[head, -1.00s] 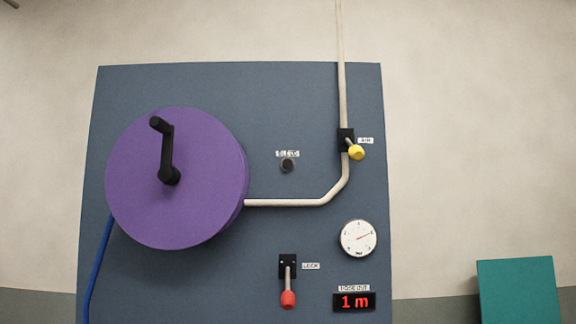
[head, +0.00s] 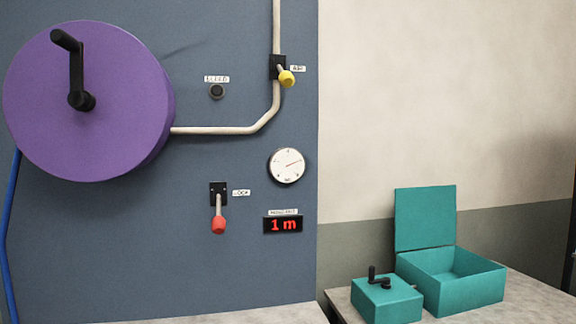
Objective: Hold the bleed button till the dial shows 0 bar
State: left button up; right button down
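The bleed button (head: 217,91) is a small dark round knob below a white label on the blue-grey panel (head: 120,250). Nothing touches it. The dial (head: 287,166) is a white round gauge with a red needle pointing right and slightly up; its numbers are too small to read. A valve with a yellow knob (head: 287,79), labelled AIR, sits on the white pipe (head: 215,130). Neither of my grippers is in the head view.
A purple reel (head: 95,130) with a black crank and blue hose stands out at the left. A red-tipped lock lever (head: 218,224) points down. A display (head: 283,225) reads 1 m. A teal open box (head: 470,290) and a small teal cranked box (head: 385,303) stand at lower right.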

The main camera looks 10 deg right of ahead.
pick_arm(q)
jog(key=shift+w+d, duration=0.1)
jog(key=shift+d, duration=0.1)
grip_shut()
jog(key=shift+a, duration=0.1)
jog(key=shift+a, duration=0.15)
dwell(0.3)
jog(key=shift+d, duration=0.3)
dwell(0.4)
jog(key=shift+a, duration=0.1)
